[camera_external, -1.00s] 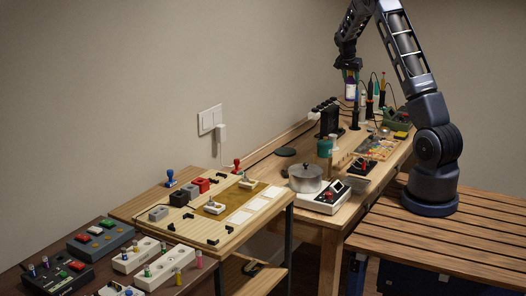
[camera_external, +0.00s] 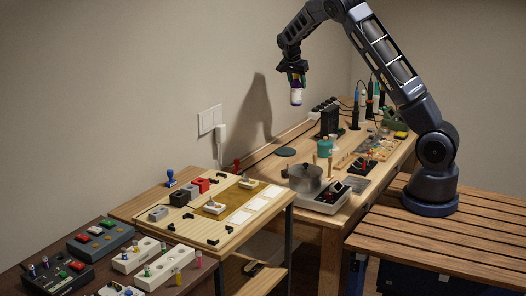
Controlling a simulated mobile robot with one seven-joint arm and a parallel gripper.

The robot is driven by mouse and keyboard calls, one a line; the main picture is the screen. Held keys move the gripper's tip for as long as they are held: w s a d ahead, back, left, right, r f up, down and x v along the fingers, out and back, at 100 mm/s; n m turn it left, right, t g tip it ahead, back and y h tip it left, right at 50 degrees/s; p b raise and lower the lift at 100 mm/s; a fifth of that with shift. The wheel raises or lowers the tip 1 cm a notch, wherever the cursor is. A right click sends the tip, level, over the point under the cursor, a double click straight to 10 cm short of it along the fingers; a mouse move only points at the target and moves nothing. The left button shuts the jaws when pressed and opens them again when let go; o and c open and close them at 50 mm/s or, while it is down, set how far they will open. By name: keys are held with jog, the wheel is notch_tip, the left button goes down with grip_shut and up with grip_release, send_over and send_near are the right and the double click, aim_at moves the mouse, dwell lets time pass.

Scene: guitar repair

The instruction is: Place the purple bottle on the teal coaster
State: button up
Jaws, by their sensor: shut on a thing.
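My gripper (camera_external: 295,78) is shut on the purple bottle (camera_external: 296,97) and holds it upright in the air, high above the workbench. The bottle looks pale with a purple tint and its top is hidden in the jaws. The teal coaster (camera_external: 286,152) is a flat dark teal disc on the workbench near the wall. Nothing stands on it. The bottle appears above the coaster in the picture, a little to its right; the exact distance in depth I cannot tell.
A metal pot (camera_external: 306,178) stands on a white hot plate (camera_external: 320,200) in front of the coaster. A teal jar (camera_external: 325,148) and a dark rack (camera_external: 330,121) of white-topped items stand to its right. A wall socket with a plug (camera_external: 220,132) is left.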

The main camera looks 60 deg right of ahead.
jog(key=w+a, duration=0.2)
jog(key=a, duration=0.3)
notch_tip(320, 180, down, 19)
jog(key=shift+w+f, duration=0.15)
jog(key=shift+f, duration=0.05)
dwell(0.4)
jog(key=shift+f, duration=0.15)
jog(key=o, duration=1.1)
jog(key=shift+c, duration=0.2)
